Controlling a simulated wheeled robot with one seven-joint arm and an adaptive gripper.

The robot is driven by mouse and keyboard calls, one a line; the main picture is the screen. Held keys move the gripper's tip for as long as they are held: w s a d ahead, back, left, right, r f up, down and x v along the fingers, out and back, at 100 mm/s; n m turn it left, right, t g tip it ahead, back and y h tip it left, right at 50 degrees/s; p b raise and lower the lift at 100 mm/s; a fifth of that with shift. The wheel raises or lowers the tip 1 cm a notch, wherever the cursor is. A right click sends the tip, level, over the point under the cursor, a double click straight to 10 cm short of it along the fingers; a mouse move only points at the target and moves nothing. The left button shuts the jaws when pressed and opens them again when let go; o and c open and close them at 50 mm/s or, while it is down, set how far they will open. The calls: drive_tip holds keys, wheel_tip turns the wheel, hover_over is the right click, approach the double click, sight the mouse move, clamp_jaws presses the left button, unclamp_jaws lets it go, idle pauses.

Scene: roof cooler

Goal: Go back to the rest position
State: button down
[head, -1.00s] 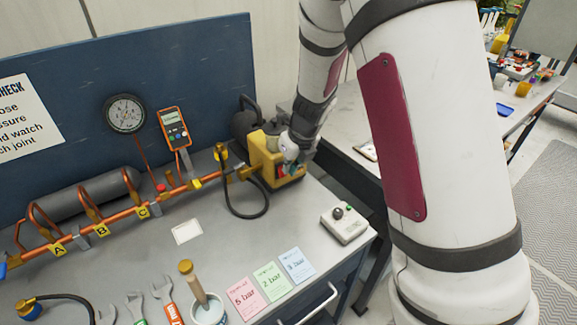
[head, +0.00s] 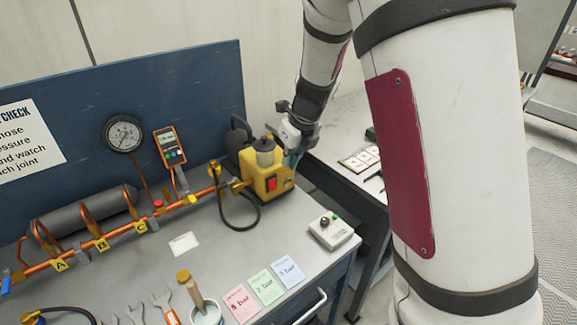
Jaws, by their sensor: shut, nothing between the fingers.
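My gripper (head: 294,156) hangs at the end of my arm, just right of the yellow pump (head: 266,172) on the workbench. It is shut and holds nothing. Its fingertips are small in the view and lie close to the pump's right side; I cannot tell whether they touch it. The pump's red switch (head: 271,184) shows on its front. My big white arm link fills the right middle of the view and hides part of the floor and the area behind it.
The workbench (head: 225,262) holds a copper pipe rig (head: 120,235), a pressure gauge (head: 124,134), an orange meter (head: 170,146), a grey control box (head: 331,231), coloured cards (head: 264,287) and several wrenches (head: 165,305). A second table (head: 345,130) stands behind at right.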

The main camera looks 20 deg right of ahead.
drive_tip(key=shift+r, duration=0.1)
idle(0.4)
drive_tip(key=s+a+r+n+y, duration=0.2)
drive_tip(key=s+a+r+n, duration=0.2)
drive_tip(key=s+r+n, duration=1)
drive_tip(key=s+d+n+h, duration=0.2)
drive_tip(key=s+n+h, duration=0.1)
drive_tip(key=s+n, duration=1.4)
drive_tip(key=shift+r+n+t, duration=0.3)
drive_tip(key=shift+n+t, duration=0.1)
drive_tip(key=shift+n, duration=0.3)
drive_tip(key=shift+s, duration=0.1)
